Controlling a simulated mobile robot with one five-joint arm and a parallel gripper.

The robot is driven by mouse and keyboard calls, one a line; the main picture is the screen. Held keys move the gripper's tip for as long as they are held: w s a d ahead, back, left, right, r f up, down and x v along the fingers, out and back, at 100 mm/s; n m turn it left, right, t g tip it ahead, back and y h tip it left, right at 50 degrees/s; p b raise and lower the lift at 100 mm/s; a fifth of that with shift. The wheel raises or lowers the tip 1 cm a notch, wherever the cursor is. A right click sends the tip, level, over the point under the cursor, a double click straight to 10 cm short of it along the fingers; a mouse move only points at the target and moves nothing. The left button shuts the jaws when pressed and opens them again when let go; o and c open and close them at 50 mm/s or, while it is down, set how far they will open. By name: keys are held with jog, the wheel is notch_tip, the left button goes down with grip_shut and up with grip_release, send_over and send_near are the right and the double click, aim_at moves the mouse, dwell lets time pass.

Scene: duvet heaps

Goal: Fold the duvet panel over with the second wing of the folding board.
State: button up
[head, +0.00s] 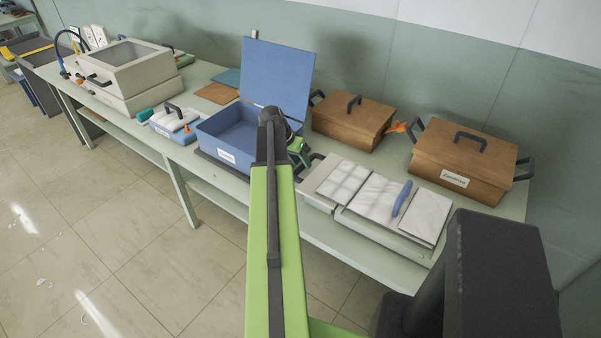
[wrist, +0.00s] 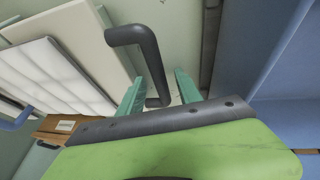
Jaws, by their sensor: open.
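The folding board (head: 338,213) lies on the bench right of the blue box, with white quilted duvet panel (head: 344,181) sections on it. The quilting also shows at the left of the wrist view (wrist: 48,78). A blue handle (head: 402,197) stands up between the middle and right sections. A dark bent handle (wrist: 126,35) is at the board's left end. My gripper (wrist: 160,82) is open at this handle. Its two teal fingers are on either side of the handle's lower part, with no clear grip. In the head view my arm partly hides my gripper (head: 299,150).
A blue open-lidded box (head: 225,128) is close on the left. Two lidded wooden boxes, one at the back (head: 350,122) and one at the right (head: 462,165), stand behind the board. A grey case (head: 135,70) is farther left. Floor in front is clear.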

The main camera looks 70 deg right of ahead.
jog(key=shift+s+d+f, duration=0.15)
jog(key=shift+f, duration=0.2)
grip_shut()
dwell(1.2)
